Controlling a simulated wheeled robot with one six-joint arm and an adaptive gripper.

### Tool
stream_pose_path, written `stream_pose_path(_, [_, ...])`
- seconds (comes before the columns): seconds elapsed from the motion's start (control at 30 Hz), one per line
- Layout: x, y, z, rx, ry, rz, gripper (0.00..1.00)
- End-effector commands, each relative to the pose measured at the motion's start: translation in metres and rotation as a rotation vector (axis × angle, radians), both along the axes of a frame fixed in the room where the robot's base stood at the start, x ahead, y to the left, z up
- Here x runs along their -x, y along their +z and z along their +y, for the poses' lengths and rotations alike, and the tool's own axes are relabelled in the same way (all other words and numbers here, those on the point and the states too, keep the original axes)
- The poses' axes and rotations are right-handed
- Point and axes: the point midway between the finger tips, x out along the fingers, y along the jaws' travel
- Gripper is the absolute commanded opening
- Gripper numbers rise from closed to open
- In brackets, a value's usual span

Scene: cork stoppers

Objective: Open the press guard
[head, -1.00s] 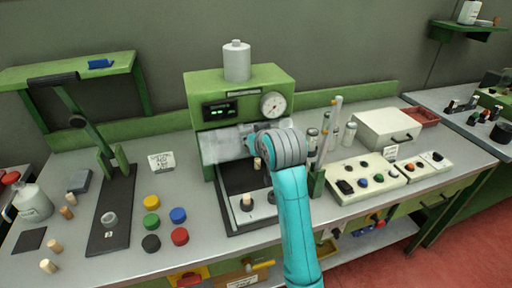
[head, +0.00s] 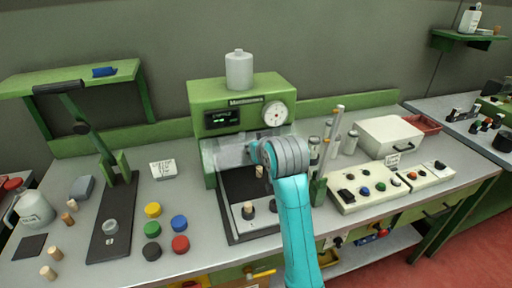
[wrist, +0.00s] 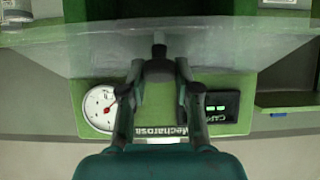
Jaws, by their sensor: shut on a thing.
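The green press (head: 238,93) stands at the back middle of the bench, with a display and a round gauge on its front. Its guard (head: 228,153) is a clear, hazy panel across the upper part of the press opening, just below the display. In the wrist view the guard (wrist: 70,55) spans most of the picture as a translucent sheet. My gripper (wrist: 159,66) is shut on the guard's dark knob (wrist: 159,50).
Cork stoppers (head: 248,209) stand on the dark press base (head: 232,225) below the guard. A rack of upright tools (head: 318,190) is close right of my arm. Coloured caps (head: 180,243) and a lever corker (head: 112,220) are to the left.

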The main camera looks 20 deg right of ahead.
Motion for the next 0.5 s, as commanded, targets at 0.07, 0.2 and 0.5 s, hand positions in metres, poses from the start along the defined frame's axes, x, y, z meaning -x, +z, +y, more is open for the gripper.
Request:
stream_pose_path(0.07, [-0.0012,0.0046,0.0000,0.000,0.000,-0.012,0.00])
stream_pose_path(0.2, [-0.0013,0.0046,0.0000,0.000,0.000,-0.012,0.00])
stream_pose_path(0.5, [-0.0009,0.0027,0.0000,0.000,0.000,-0.007,0.57])
